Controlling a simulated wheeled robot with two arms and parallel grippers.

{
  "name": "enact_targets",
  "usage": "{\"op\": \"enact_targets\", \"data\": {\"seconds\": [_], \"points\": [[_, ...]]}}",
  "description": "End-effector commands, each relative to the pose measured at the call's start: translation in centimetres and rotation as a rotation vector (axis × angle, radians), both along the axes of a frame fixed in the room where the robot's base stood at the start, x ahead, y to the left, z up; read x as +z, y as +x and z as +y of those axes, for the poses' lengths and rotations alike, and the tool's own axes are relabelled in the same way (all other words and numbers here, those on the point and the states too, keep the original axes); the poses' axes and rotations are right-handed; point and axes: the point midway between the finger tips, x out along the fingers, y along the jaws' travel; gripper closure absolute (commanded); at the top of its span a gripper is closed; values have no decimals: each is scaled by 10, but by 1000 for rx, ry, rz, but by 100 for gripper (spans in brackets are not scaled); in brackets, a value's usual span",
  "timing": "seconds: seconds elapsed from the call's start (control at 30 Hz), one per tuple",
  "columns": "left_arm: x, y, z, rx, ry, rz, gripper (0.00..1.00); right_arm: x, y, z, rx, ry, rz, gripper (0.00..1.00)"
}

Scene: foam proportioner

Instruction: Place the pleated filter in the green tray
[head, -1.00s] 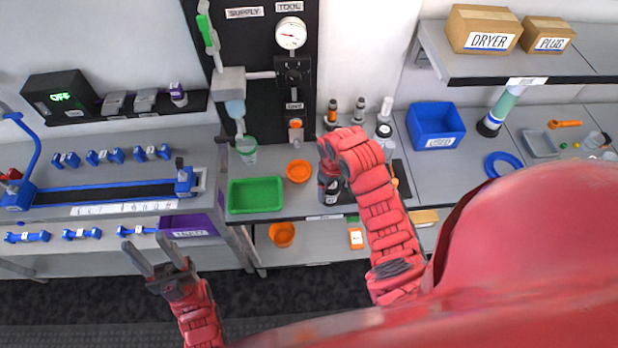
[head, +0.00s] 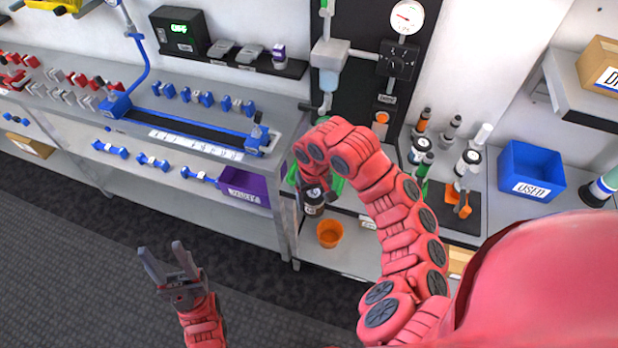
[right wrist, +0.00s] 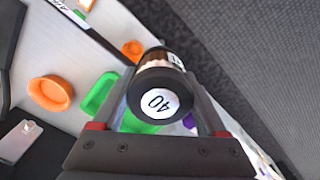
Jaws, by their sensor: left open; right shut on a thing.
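My right gripper (head: 314,188) is shut on a dark cylinder (head: 313,207) with a pale label band. In the right wrist view the cylinder's round end (right wrist: 158,101) is marked 40, with a brownish band behind it; I cannot make out pleats. The green tray (head: 337,185) is mostly hidden behind my right arm and gripper. In the right wrist view the green tray (right wrist: 97,95) shows behind and beside the cylinder; whether they touch I cannot tell. My left gripper (head: 168,262) is open and empty, low over the floor side.
An orange cup (head: 329,233) stands on the lower shelf below my right gripper. An orange bowl (right wrist: 50,93) is near the tray. A purple bin (head: 243,188) is to the left, a blue USED bin (head: 530,172) to the right. Several bottles stand beyond my right arm.

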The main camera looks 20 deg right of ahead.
Motion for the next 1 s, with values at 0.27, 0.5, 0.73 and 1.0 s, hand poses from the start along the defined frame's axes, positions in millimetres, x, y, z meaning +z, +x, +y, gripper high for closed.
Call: {"op": "enact_targets", "data": {"seconds": [0.27, 0.5, 0.73, 1.0], "points": [[-10, 0, 0, 0, 0, 0, 50, -7, 56, -19, -3, 7, 1, 85], [-31, 0, 0, 0, 0, 0, 50, -14, 97, -35, -5, 11, -2, 85], [-49, 0, 0, 0, 0, 0, 50, -18, 118, -44, -2, 8, 4, 85], [-64, 0, 0, 0, 0, 0, 50, -18, 131, -50, -1, 3, 1, 85]]}}
